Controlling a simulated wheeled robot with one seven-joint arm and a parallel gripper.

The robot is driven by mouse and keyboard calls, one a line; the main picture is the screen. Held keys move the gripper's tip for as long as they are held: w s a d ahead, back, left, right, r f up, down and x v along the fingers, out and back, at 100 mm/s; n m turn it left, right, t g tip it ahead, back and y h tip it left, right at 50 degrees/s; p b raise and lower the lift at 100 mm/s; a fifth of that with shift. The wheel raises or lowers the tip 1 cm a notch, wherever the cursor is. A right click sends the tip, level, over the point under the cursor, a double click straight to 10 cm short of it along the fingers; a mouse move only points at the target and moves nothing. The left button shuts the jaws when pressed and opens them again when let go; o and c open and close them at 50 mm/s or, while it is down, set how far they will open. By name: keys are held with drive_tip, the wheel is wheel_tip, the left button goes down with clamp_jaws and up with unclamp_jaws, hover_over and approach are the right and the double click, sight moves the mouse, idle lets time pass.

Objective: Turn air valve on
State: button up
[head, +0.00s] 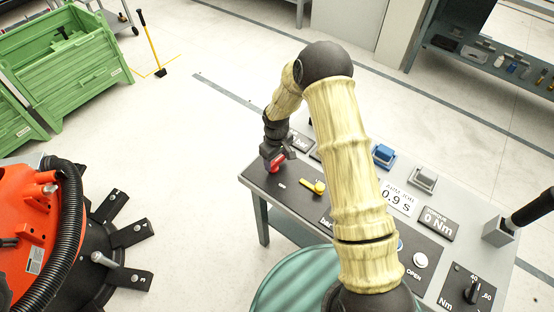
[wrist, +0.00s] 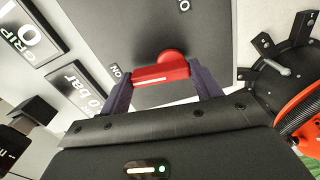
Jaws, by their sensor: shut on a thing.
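The red air valve handle (wrist: 160,74) sits between the two fingers of my gripper (wrist: 163,92) in the wrist view. My gripper is shut on it, with one dark finger at each end of the handle. A rounded red hub (wrist: 174,57) shows on the handle's far side. An "ON" label (wrist: 115,69) is on the panel by the left finger, and a second, partly readable label lies at the top. In the head view, my gripper (head: 275,158) is at the bench's far left corner, covering part of the red handle (head: 276,165).
A yellow lever (head: 314,187) is on the same dark panel (head: 266,185), right of my gripper. An orange machine (head: 30,235) is at left, green crates (head: 75,65) beyond. Floor between is clear.

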sight(276, 160)
drive_tip(key=shift+w+n, duration=0.15)
drive_tip(key=shift+n, duration=0.65)
drive_tip(key=o, duration=1)
drive_tip(key=shift+r, duration=0.1)
wheel_tip(276, 160, up, 17)
drive_tip(key=shift+r+b, duration=0.15)
drive_tip(key=shift+b, duration=0.6)
